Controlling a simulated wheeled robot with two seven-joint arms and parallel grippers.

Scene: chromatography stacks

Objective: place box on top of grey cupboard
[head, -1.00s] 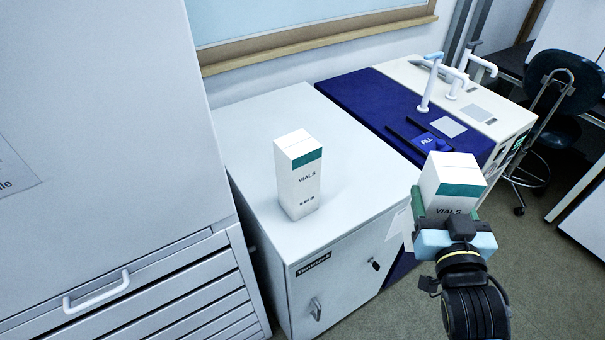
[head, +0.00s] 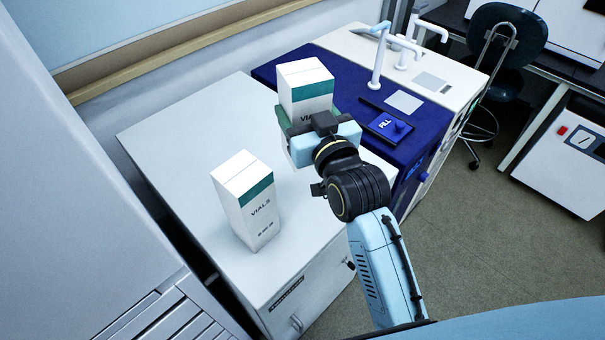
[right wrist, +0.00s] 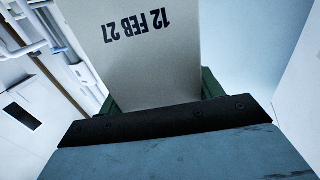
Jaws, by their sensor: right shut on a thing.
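A white vials box with a teal band (head: 307,82) is in my right gripper (head: 306,122), which is shut on it. In the head view it appears over the back right part of the grey cupboard's top (head: 185,125); whether its base touches the top is hidden by the gripper. In the right wrist view the box (right wrist: 150,55) fills the middle, with printed text upside down. A second, similar vials box (head: 246,202) stands upright on the cupboard top, to the left and nearer. My left gripper is not in view.
A tall grey cabinet (head: 75,150) stands at left. A dark stool (head: 505,40) is at back right. The cupboard's back left top is clear.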

